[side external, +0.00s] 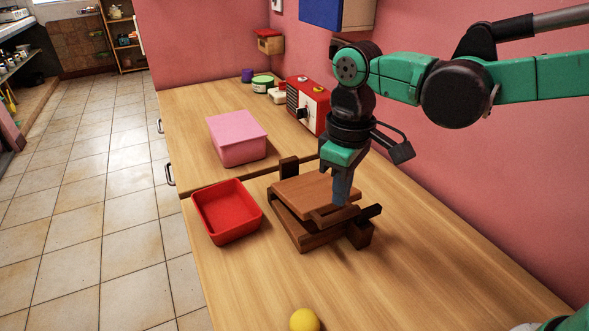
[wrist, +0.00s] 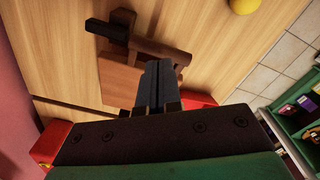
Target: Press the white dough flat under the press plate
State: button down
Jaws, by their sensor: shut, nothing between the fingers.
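A brown wooden press stands on the counter, with its press plate (side external: 300,190) above a wooden base (side external: 312,238). A dark handle bar (side external: 368,214) sticks out at the press's right side; it also shows in the wrist view (wrist: 104,31). My gripper (side external: 341,203) points down with its fingers closed, over the right part of the plate; I cannot tell whether it touches. In the wrist view the closed fingertips (wrist: 154,66) overlap the press. The white dough is not visible in either view.
An open red tray (side external: 228,212) stands left of the press. A pink lidded box (side external: 237,138), a red radio (side external: 308,105) and small jars (side external: 262,83) stand farther back. A yellow ball (side external: 304,320) lies near the front. The counter right of the press is clear, beside the pink wall.

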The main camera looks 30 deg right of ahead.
jog(key=shift+f, duration=1.15)
jog(key=shift+r, duration=3.5)
jog(key=s+d+f+m+t, duration=0.1)
jog(key=s+d+m+t, duration=0.1)
jog(key=d, duration=0.4)
jog(key=s+d+f+m+t, duration=0.2)
jog(key=d+m+t, duration=0.2)
jog(key=d+t, duration=0.1)
jog(key=shift+s+d+f, duration=0.25)
jog(key=shift+d, duration=0.1)
